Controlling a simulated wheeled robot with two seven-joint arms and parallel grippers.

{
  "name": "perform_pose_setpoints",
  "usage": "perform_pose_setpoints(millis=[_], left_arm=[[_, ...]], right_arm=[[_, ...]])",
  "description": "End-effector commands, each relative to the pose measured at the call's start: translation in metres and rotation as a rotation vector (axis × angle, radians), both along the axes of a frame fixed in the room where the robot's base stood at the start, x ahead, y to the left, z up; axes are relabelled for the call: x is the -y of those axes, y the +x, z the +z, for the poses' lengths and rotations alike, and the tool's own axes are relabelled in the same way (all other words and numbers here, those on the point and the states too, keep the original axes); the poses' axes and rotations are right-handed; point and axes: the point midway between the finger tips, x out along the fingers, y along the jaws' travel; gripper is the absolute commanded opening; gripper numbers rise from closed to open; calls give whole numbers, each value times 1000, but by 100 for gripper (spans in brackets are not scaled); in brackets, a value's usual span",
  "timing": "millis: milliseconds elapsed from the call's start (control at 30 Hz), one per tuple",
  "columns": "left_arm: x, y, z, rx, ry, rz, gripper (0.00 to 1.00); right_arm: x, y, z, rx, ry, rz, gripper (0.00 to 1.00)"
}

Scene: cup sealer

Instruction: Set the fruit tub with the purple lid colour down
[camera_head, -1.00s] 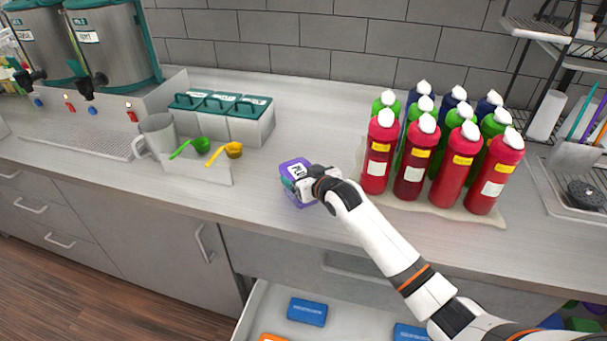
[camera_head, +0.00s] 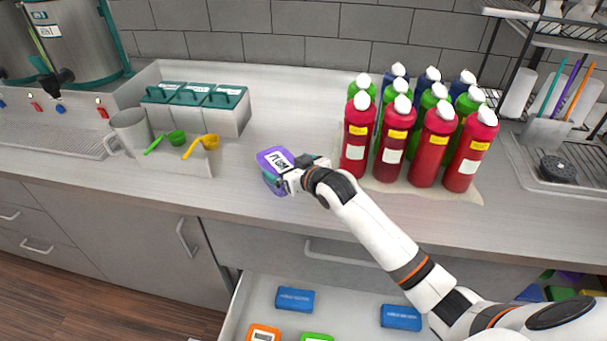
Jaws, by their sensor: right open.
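The fruit tub with the purple lid (camera_head: 272,163) is on or just above the counter near its front edge, left of the red bottles. Its lid carries a white label that seems to read PLUM, and its side looks teal. My right gripper (camera_head: 287,180) is at the tub's right front side, with its jaws open close around that side. The fingertips are partly hidden by the tub and wrist, so contact cannot be told. My left gripper is not in view.
Several bottles (camera_head: 357,138) stand on a mat to the right. A bin with teal lids (camera_head: 240,120), a mug (camera_head: 130,132) and scoops (camera_head: 203,143) stand to the left. Below, an open drawer (camera_head: 345,318) holds blue, orange and green boxes. Counter behind the tub is clear.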

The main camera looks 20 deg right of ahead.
Motion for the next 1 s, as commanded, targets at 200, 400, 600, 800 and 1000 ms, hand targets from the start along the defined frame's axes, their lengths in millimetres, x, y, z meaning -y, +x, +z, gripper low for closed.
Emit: perform_pose_setpoints(millis=[200,400,600,800,1000], left_arm=[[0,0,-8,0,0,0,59],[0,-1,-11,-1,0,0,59],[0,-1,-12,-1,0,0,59],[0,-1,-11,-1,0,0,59],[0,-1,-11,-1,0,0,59]], right_arm=[[7,-38,14,1,0,1,100],[12,-61,24,0,0,0,100],[13,-69,29,0,0,0,100],[13,-69,29,0,0,0,100],[13,-68,29,0,0,0,100]])
